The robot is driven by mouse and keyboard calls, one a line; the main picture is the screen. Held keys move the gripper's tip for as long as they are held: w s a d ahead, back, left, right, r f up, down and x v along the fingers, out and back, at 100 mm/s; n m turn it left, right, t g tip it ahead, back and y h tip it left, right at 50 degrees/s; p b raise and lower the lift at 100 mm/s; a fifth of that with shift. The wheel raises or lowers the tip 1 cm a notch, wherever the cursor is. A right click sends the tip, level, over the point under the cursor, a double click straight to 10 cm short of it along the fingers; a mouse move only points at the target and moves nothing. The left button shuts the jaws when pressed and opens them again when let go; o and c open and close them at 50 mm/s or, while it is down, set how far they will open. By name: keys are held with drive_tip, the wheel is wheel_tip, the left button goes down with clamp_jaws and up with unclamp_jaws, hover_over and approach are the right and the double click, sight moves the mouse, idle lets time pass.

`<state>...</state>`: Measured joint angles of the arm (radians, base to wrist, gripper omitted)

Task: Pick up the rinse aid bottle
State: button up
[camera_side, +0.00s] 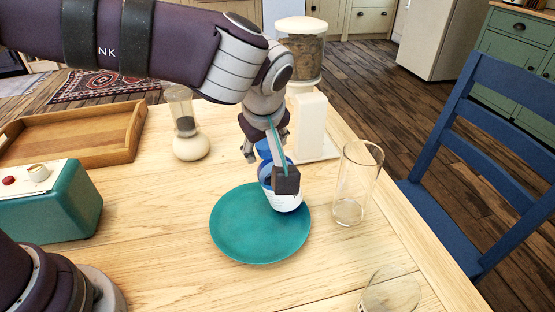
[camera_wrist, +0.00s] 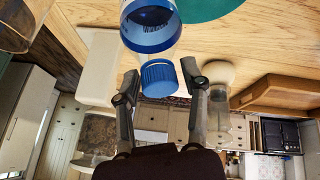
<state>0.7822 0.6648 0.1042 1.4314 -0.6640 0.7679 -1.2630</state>
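The rinse aid bottle (camera_side: 285,203) is at the right part of the teal plate (camera_side: 232,234) in the side view. It has a white lower body and blue upper parts, partly hidden by a finger. In the wrist view its ridged blue cap (camera_wrist: 160,76) and clear and blue shoulder (camera_wrist: 150,32) show, cut by the top edge. My gripper (camera_side: 268,166) is open around the bottle's upper part. In the wrist view its fingertips (camera_wrist: 158,83) lie on either side of the cap, with small gaps visible.
A clear glass (camera_side: 356,185) stands close right of the bottle. A white dispenser (camera_side: 313,125) is close behind. An hourglass-shaped shaker (camera_side: 190,146), wooden tray (camera_side: 110,136) and teal box (camera_side: 58,205) are to the left. Another glass (camera_side: 390,292) is in front. The table's front middle is clear.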

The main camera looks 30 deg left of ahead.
clamp_jaws()
drive_tip(key=shift+r, duration=0.15)
